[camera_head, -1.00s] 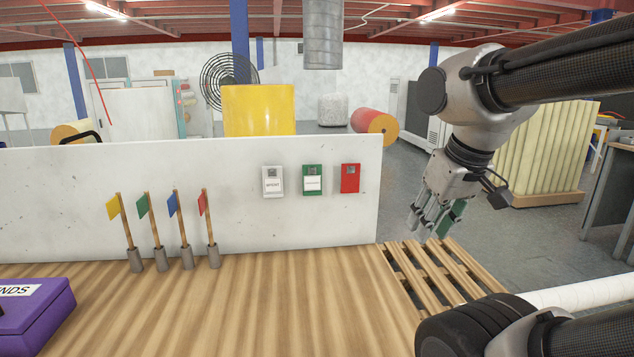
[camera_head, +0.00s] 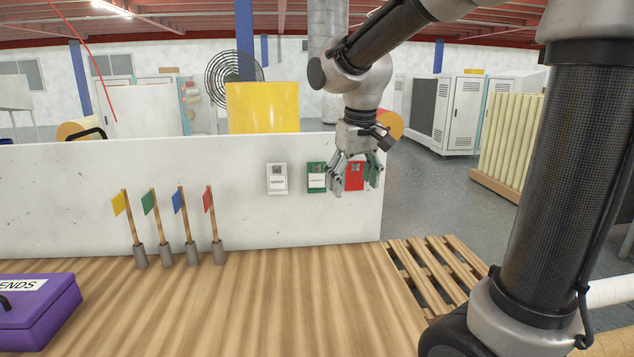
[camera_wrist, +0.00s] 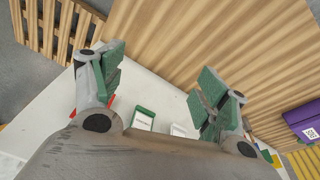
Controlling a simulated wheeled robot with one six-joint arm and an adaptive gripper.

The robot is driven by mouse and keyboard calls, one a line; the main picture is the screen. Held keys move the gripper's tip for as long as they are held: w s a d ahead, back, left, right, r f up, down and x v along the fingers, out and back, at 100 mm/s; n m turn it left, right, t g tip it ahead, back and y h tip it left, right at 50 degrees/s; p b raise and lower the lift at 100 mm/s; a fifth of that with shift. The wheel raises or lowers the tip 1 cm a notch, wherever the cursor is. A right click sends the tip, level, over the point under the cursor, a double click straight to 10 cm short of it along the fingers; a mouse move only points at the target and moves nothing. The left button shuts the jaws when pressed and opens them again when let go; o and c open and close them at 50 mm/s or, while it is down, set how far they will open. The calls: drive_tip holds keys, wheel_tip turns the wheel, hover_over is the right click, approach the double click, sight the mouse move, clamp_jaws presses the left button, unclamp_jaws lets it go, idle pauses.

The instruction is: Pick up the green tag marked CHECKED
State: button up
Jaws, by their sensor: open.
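The green tag (camera_head: 316,184) with a white label hangs on the white panel, between a white tag (camera_head: 277,180) and a red tag (camera_head: 354,178). Its label is too small to read. My gripper (camera_head: 357,186) is open and empty, pointing down. In the head view it overlaps the red tag, and its left finger is at the green tag's right edge. In the wrist view the green tag (camera_wrist: 143,120) shows below and between the open fingers (camera_wrist: 160,78), apart from them. The white tag (camera_wrist: 178,130) is beside it; the red tag is mostly hidden by a finger.
Several coloured flags (camera_head: 164,220) in grey holders stand on the wooden table (camera_head: 270,300) before the white panel (camera_head: 80,190). A purple box (camera_head: 50,318) sits at the left. A slatted wooden pallet (camera_head: 440,265) lies right of the table. The table's middle is clear.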

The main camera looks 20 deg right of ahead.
sight(317, 165)
drive_tip(key=w+a+r+m+t, duration=0.1)
drive_tip(key=w+a+r+m, duration=0.15)
drive_tip(key=w, duration=0.45)
drive_tip(key=w+a+r+m+t, duration=0.1)
drive_tip(key=w+r, duration=0.3)
drive_tip(key=w, duration=0.3)
drive_tip(key=x, duration=0.8)
drive_tip(key=shift+d, duration=0.3)
drive_tip(key=shift+h, duration=0.3)
drive_tip(key=c, duration=0.9)
